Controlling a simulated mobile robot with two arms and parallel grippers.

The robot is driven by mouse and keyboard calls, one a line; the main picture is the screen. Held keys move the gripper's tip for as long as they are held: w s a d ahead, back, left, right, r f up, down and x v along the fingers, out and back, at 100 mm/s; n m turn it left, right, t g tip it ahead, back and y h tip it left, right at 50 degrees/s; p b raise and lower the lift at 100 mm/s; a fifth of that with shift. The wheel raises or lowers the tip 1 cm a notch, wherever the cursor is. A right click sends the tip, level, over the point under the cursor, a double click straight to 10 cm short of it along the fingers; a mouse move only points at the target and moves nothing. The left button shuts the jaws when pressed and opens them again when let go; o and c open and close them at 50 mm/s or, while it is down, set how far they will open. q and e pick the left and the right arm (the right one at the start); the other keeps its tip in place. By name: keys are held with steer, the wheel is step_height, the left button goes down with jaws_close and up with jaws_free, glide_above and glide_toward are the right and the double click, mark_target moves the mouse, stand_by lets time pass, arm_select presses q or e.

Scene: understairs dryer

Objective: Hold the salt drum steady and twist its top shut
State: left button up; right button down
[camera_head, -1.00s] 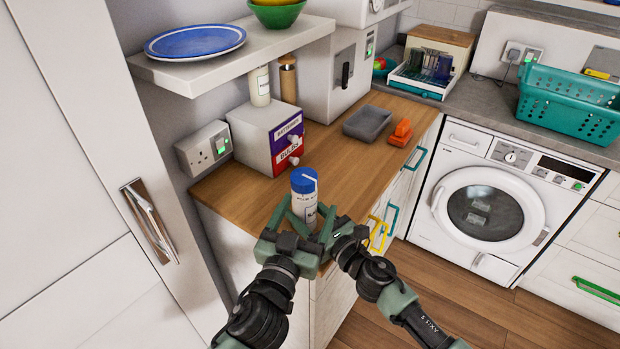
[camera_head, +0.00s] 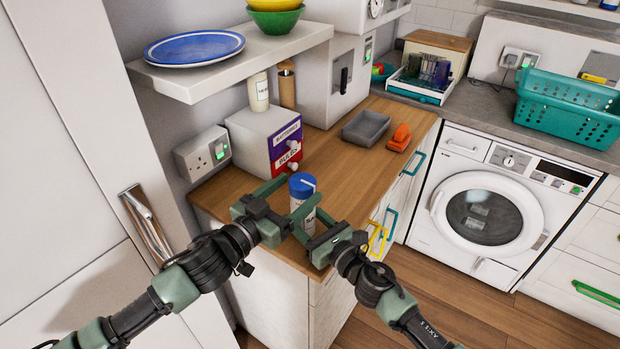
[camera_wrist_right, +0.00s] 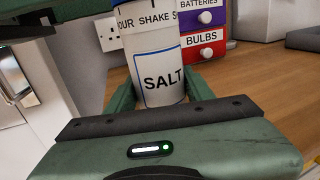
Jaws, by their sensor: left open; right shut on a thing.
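The salt drum (camera_head: 302,214) stands upright on the wooden counter near its front corner. It has a white body and a blue top (camera_head: 302,186) with a white line on it. In the right wrist view the drum (camera_wrist_right: 160,70) shows "SALT" and part of a band reading "OUR SHAKE S"; the blue top is mostly cut off there. My right gripper (camera_head: 308,222) is shut on the drum's body, with a finger on each side. My left gripper (camera_head: 293,194) is open at the left of the drum, its fingers near the top. I cannot tell whether they touch it.
A drawer box (camera_head: 268,140) labelled "BULBS" stands behind the drum, below a shelf (camera_head: 190,84). A grey tray (camera_head: 366,127) and an orange object (camera_head: 400,137) lie farther back. The counter right of the drum is clear.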

mark_target(306, 177)
arm_select(q)
steer(key=x, duration=0.5)
steer(key=shift+w+d, duration=0.2)
steer(key=c, duration=1.4)
steer(key=shift+d+n+t+y, duration=0.1)
steer(key=shift+n+t+y, duration=0.2)
steer(key=shift+n+y, duration=0.1)
steer(key=n+t+y, duration=0.2)
steer(key=y, duration=0.1)
steer(key=shift+w, duration=0.1)
steer(key=shift+w+a+n+t+y, duration=0.1)
steer(key=shift+a+n+t+y, duration=0.15)
steer(key=shift+n+y, duration=0.3)
steer(key=shift+a+n+t+y, duration=0.2)
steer(key=shift+n+y, duration=0.15)
steer(key=shift+y, duration=0.4)
steer(key=shift+a, duration=0.1)
